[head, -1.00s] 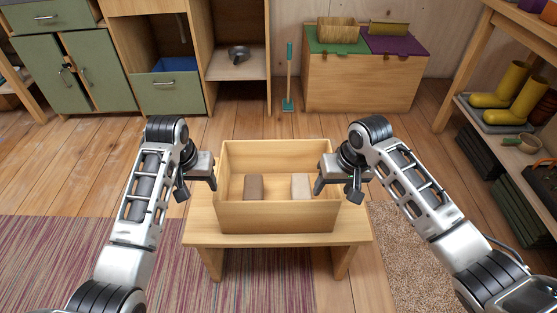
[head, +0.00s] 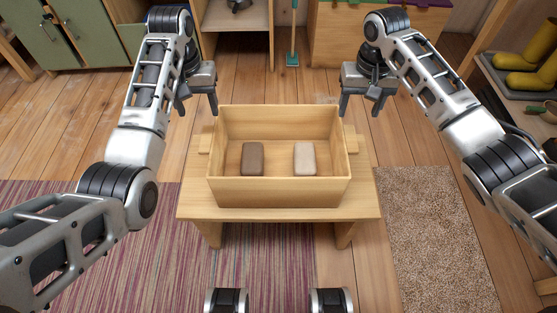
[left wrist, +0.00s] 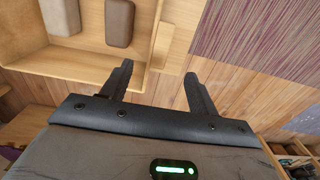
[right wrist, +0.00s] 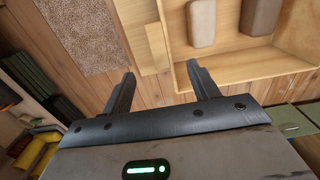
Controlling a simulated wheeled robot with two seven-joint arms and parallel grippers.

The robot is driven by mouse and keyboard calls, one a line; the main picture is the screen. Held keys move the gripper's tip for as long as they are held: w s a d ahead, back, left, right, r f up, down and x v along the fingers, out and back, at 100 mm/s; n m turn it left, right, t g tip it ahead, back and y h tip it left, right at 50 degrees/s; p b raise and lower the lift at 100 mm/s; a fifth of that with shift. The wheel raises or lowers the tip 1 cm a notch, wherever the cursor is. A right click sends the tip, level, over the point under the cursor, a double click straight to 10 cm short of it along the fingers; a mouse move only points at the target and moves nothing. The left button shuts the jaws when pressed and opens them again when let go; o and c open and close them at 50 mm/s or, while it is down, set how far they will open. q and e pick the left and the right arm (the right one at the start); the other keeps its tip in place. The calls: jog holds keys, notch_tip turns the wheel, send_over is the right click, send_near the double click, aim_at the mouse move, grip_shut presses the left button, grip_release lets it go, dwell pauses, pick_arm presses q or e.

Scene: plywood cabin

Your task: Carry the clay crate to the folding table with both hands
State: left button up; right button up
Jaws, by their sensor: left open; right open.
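The clay crate (head: 279,192) is an open light-wood box with a small ledge handle on each side. It sits level on a low wooden bench (head: 362,200). A dark brown block (head: 252,158) and a pale block (head: 305,158) lie inside it. My left gripper (head: 197,110) is open and empty off the crate's far left corner. My right gripper (head: 361,108) is open and empty off its far right corner. Both wrist views show parted fingers with nothing between them, and the crate beside them (left wrist: 40,60) (right wrist: 235,72). I cannot identify a separate folding table.
A striped rug (head: 90,240) lies at left and a beige rug (head: 430,240) at right. Green cabinets (head: 85,30) and a wooden chest (head: 370,40) stand behind. A shelf with yellow boots (head: 520,80) is at right. Plank floor behind the bench is open.

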aim_at(207, 138)
pick_arm(q)
notch_tip(207, 138, down, 12)
jog(key=shift+f, duration=0.1)
pick_arm(e)
notch_tip(207, 138, down, 12)
jog(key=shift+f, duration=0.1)
